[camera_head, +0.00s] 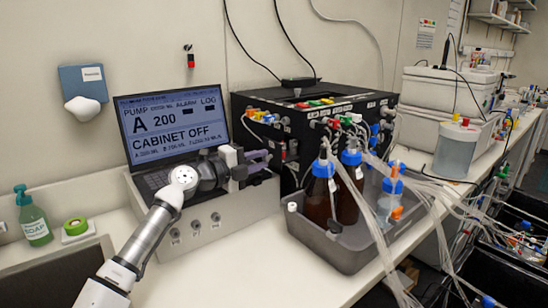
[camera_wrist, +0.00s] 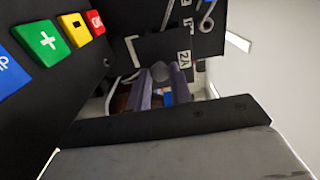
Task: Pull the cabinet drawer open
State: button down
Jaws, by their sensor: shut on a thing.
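The black cabinet (camera_head: 312,115) stands on the bench, with coloured connectors along its front and top edge. In the wrist view its dark face (camera_wrist: 90,75) fills the left, with green, yellow and red buttons. My gripper (camera_head: 268,158) is at the cabinet's left front, beside the monitor. In the wrist view its two purple-grey fingers (camera_wrist: 161,92) are shut on a small grey rounded knob (camera_wrist: 160,72), which seems to be the drawer handle. A dark block (camera_wrist: 163,48) is just behind the knob. I cannot tell how far the drawer is out.
A monitor (camera_head: 173,122) reading "CABINET OFF" stands behind my arm on a grey console (camera_head: 210,222). A grey tray (camera_head: 340,252) with brown bottles (camera_head: 318,198) and tubing sits in front of the cabinet. A soap bottle (camera_head: 33,218) stands at left. Bare bench lies at front centre.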

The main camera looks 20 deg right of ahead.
jog(key=v, duration=0.2)
jog(key=shift+a, duration=0.3)
jog(key=c, duration=1.3)
grip_release()
jog(key=shift+o, duration=0.2)
jog(key=shift+s, duration=0.1)
